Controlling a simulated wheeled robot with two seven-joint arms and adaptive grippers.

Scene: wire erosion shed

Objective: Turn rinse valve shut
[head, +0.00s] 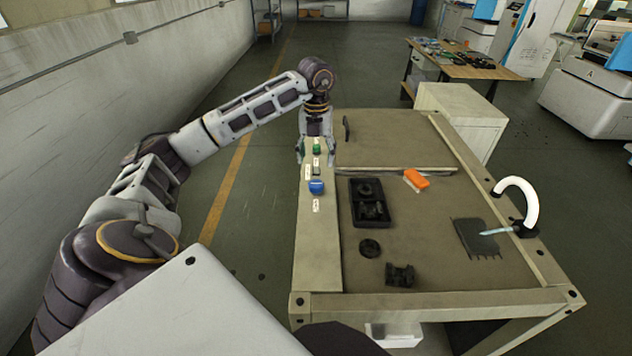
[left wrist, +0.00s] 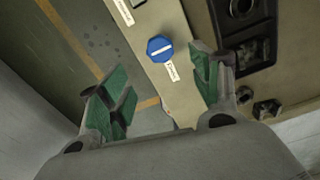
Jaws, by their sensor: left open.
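A blue round knob (head: 316,187) with white labels near it sits on the pale strip along the left side of the bench. In the left wrist view the blue knob (left wrist: 160,48) shows a white bar across its face, with a small label beside it. My left gripper (head: 316,152) is over the same strip, farther back than the blue knob. It is open, and its green-padded fingers (left wrist: 158,85) are apart with nothing between them. The knob appears beyond the fingertips, not touched. My right gripper is not in view.
The bench top holds a black tray (head: 371,219) with dark parts, loose dark parts (head: 400,275), an orange block (head: 416,179) and a dark plate (head: 476,239) under a white curved spout (head: 528,195). A wall (head: 110,70) stands left; the floor between is clear.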

